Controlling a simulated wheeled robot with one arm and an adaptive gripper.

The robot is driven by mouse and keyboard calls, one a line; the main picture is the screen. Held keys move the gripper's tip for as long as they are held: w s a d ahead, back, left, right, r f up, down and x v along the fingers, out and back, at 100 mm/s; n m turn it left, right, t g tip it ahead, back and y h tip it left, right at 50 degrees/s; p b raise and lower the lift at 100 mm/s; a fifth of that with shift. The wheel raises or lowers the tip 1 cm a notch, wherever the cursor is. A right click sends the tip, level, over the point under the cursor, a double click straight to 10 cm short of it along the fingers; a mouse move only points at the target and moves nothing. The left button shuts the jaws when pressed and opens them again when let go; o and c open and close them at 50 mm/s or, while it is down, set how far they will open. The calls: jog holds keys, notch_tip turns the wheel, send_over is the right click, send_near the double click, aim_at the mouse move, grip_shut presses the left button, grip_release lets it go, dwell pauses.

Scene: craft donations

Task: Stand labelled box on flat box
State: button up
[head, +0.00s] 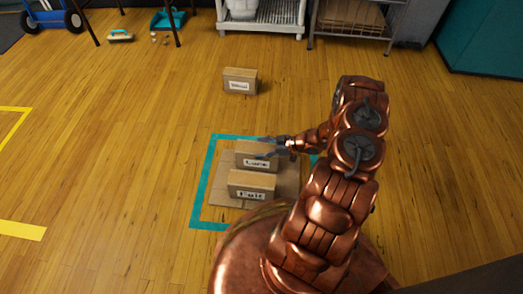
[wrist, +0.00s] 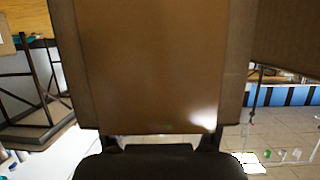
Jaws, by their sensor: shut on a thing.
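A flat cardboard box (head: 223,192) lies on the floor inside a teal taped square. A labelled box (head: 252,187) stands upright on its front part. Just behind it is a second labelled box (head: 257,157), over the flat box's back part, upright with its label facing me. My gripper (head: 270,149) is shut on this second box from the right. I cannot tell whether its underside touches the flat box. In the wrist view the held box (wrist: 155,65) fills the middle, with the fingers (wrist: 160,146) at its lower edge. The label lettering is small and unclear.
A third labelled box (head: 240,81) stands alone on the wooden floor behind the square. Yellow tape (head: 22,231) marks the floor at left. A white rack (head: 262,18), a metal shelf (head: 350,28) and a teal dustpan (head: 168,19) are at the back. Floor between is clear.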

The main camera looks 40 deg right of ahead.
jog(key=shift+f, duration=0.45)
jog(key=o, duration=1.8)
